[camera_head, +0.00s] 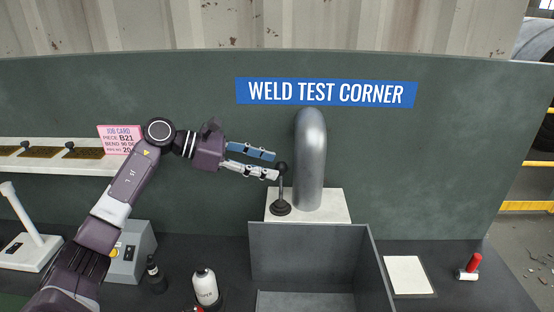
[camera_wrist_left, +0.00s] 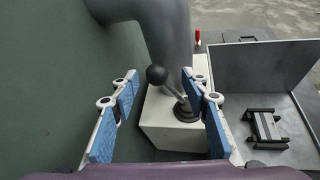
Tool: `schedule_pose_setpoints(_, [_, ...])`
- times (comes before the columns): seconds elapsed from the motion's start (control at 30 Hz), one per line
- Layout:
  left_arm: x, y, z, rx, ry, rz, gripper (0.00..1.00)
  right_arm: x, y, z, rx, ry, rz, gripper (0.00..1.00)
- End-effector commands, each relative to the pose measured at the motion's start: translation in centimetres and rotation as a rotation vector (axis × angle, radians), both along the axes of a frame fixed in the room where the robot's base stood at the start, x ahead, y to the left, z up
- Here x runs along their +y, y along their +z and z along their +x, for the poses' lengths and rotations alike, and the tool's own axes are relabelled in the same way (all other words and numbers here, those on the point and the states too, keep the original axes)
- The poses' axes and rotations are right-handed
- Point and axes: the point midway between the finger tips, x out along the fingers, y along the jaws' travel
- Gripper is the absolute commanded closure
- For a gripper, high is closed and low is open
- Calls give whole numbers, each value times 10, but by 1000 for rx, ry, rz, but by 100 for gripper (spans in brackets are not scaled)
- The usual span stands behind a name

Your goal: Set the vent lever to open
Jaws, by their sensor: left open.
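The vent lever (camera_head: 281,190) is a thin grey rod with a black ball knob and a round black base. It stands on a white box (camera_head: 335,206) beside a thick grey pipe (camera_head: 311,160). My left gripper (camera_head: 276,165) is open, with its fingertips at the height of the knob. In the left wrist view the black knob (camera_wrist_left: 157,74) shows between the two blue-padded fingers, and the rod leans from the knob down to the base (camera_wrist_left: 186,112). I cannot tell whether a finger touches the knob. My right gripper is not in view.
An open grey bin (camera_head: 310,255) stands in front of the box. A red-handled piece (camera_head: 470,267) and a white plate (camera_head: 408,276) lie to the right. A white bottle (camera_head: 205,287) and a grey control box (camera_head: 132,255) are at the left. A green wall (camera_head: 450,150) rises behind.

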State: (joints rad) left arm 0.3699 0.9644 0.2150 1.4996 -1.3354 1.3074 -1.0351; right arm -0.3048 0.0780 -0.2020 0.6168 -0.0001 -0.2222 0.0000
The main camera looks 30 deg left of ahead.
Motion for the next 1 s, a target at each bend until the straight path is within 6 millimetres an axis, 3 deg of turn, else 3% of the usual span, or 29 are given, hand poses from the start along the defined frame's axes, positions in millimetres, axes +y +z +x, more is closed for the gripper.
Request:
schedule_pose_setpoints(0.1, [-11,-3,11,-1,-1,-4,58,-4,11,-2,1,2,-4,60])
schedule_pose_setpoints(0.5, [-17,-11,17,1,-1,-1,58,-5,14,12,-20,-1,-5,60])
schedule_pose_setpoints(0.9, [-17,-11,17,1,-1,-1,100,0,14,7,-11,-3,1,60])
schedule_pose_setpoints(1.0, [-17,-11,17,2,0,0,100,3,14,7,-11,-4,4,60])
